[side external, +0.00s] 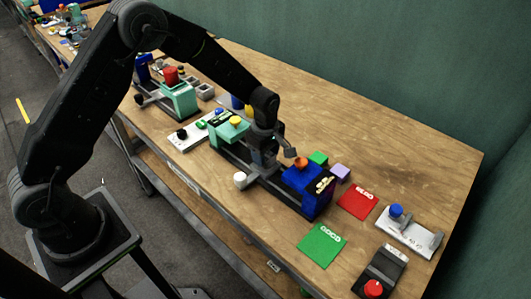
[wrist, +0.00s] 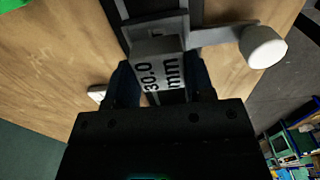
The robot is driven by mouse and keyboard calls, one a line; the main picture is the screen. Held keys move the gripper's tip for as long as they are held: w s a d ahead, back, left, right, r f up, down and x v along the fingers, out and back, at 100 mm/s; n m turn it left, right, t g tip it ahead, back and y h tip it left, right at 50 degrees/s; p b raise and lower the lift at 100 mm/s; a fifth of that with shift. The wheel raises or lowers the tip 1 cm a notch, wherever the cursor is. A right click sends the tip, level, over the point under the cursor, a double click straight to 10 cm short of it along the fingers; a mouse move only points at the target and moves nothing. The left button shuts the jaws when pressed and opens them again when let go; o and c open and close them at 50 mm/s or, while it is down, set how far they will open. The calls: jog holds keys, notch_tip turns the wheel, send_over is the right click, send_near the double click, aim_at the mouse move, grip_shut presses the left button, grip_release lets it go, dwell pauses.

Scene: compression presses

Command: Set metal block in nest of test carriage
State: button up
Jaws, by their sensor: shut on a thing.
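A grey metal block (wrist: 160,68) marked "30.0 mm" is held between the two fingers of my gripper (wrist: 164,84) in the wrist view. My gripper (side external: 265,153) is low over the middle of the dark press rail in the side view, where the block is hard to make out. In the wrist view the block's far end meets or overlaps the grey carriage (wrist: 210,36), which has an arm with a white knob (wrist: 263,47). The knob (side external: 240,180) also shows in the side view. The nest is hidden, so I cannot tell whether the block touches its floor.
The teal press end (side external: 229,132) and blue end (side external: 299,181) flank my gripper. Green (side external: 322,245) and red (side external: 358,202) mats lie right. The back right table is clear.

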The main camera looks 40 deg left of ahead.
jog(key=shift+f, duration=0.7)
dwell(0.5)
jog(key=o, duration=1.1)
jog(key=shift+c, duration=0.2)
notch_tip(320, 180, up, 14)
jog(key=s+a+r+m+t, duration=0.2)
jog(key=s+r+m, duration=0.6)
jog(key=s+r, duration=0.35)
jog(key=s+r+m+t, duration=0.2)
jog(key=s+m, duration=0.8)
jog(key=s, duration=0.5)
jog(key=shift+a+r+t, duration=0.3)
jog(key=shift+t, duration=0.5)
